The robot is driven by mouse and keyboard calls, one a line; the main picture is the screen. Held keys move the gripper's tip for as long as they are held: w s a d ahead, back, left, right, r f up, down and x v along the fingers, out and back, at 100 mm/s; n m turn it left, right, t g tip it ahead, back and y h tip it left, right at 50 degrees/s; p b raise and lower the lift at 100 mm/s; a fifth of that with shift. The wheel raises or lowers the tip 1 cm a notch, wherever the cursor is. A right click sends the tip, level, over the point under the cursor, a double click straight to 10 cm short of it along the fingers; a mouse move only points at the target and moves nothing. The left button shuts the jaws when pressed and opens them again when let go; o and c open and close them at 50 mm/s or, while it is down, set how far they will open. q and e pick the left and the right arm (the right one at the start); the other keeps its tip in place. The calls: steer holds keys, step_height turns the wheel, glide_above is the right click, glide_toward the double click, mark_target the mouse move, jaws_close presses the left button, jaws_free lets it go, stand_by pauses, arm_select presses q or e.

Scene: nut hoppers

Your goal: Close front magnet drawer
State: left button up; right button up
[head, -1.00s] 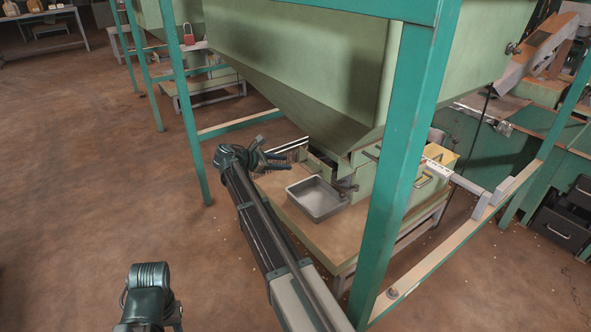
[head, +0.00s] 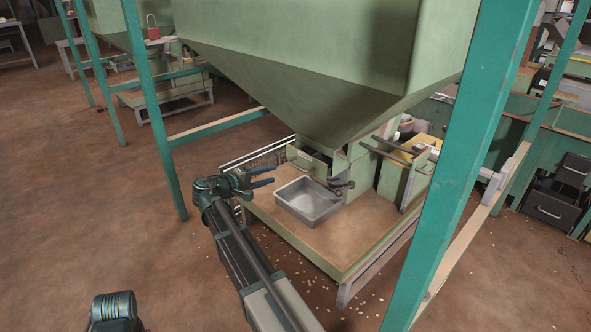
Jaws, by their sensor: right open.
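The hopper's magnet housing (head: 362,172) stands on the stand under the green hopper (head: 300,60). A green drawer front with a handle (head: 298,158) sticks out on the housing's left side, with a dark gap behind it. I take it to be the front magnet drawer, pulled out. My right gripper (head: 271,177) is open and empty, left of the drawer and near the metal tray's far left corner. Its fingers point right and appear apart from the drawer. Only a rounded part of my left arm shows at the bottom left; its fingers are out of frame.
An empty metal tray (head: 308,204) sits on the stand (head: 345,238) in front of the housing. A yellowish box with a handle (head: 418,165) is on the right. Teal frame posts (head: 455,170) stand right and left. Small nuts (head: 370,300) lie scattered on the floor.

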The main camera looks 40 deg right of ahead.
mark_target(297, 167)
steer(key=b+x, duration=0.2)
steer(key=x, duration=1.1)
steer(key=shift+f, duration=0.1)
jaws_close()
stand_by(1.0)
